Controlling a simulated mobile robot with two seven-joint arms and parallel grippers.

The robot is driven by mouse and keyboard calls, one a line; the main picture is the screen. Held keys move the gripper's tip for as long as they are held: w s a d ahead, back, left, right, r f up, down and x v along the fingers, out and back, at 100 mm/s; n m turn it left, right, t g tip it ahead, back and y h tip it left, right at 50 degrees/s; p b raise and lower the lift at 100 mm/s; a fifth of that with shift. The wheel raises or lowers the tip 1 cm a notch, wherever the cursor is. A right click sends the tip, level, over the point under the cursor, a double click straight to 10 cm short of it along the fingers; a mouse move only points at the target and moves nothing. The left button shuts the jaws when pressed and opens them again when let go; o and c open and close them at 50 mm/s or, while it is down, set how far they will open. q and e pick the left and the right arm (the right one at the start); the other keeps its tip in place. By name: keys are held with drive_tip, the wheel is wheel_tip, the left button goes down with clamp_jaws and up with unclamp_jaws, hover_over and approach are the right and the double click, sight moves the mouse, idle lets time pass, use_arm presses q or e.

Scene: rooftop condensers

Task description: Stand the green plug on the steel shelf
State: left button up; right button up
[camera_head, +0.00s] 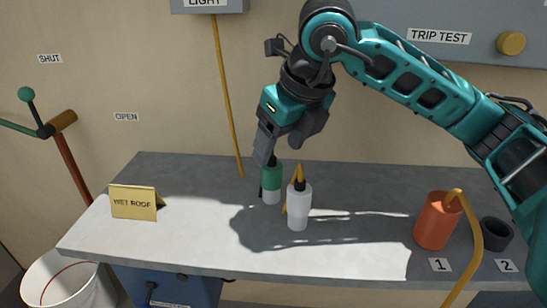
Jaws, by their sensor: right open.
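The green plug (272,180), green above and white below, is upright at the grey steel shelf (360,258), left of the middle. I cannot tell whether its base touches the shelf. My right gripper (267,158) points down over the plug's top and is open. A grey finger overlaps the plug's upper end, and the picture does not show whether the fingers touch it. My left gripper is out of view.
A white bottle (298,208) with a dark cap stands close right of the plug. A yellow sign (134,202) stands at left. An orange cylinder (435,222) with a yellow hose and a dark cup (497,233) stand at right. The shelf's front middle is clear.

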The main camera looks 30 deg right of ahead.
drive_tip(key=v, duration=0.5)
drive_tip(key=shift+r, duration=0.15)
idle(0.3)
